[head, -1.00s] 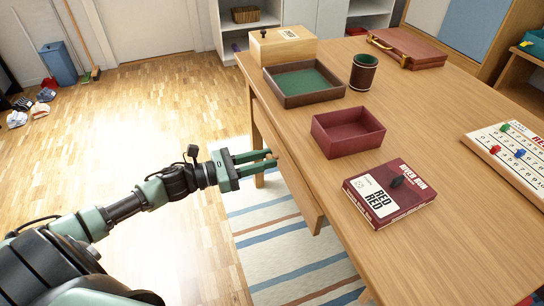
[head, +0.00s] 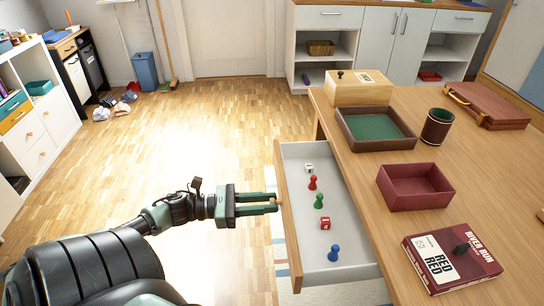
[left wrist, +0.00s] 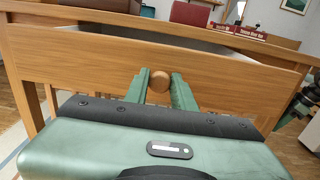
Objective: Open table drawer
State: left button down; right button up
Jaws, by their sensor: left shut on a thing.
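The table drawer (head: 338,241) is pulled out from the left side of the wooden table (head: 450,110). Its pale inside shows in the head view, with red, green and blue pawns and two dice lying in it. My left gripper (head: 274,203) is at the drawer's wooden front, its green fingers shut on the round wooden knob. In the left wrist view the knob (left wrist: 160,82) sits between the two fingertips, against the drawer front (left wrist: 100,58).
On the tabletop stand a wooden box (head: 358,88), a green-lined tray (head: 408,141), a dice cup (head: 437,126), a red box (head: 412,201), a game box (head: 440,268) and a red case (head: 490,103). The wood floor left of the drawer is clear.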

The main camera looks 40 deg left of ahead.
pick_arm(q)
jog(key=c, duration=1.2)
grip_release()
jog(key=v, duration=0.8)
pick_arm(e)
jog(key=shift+f, duration=0.7)
jog(key=shift+s+a, duration=0.1)
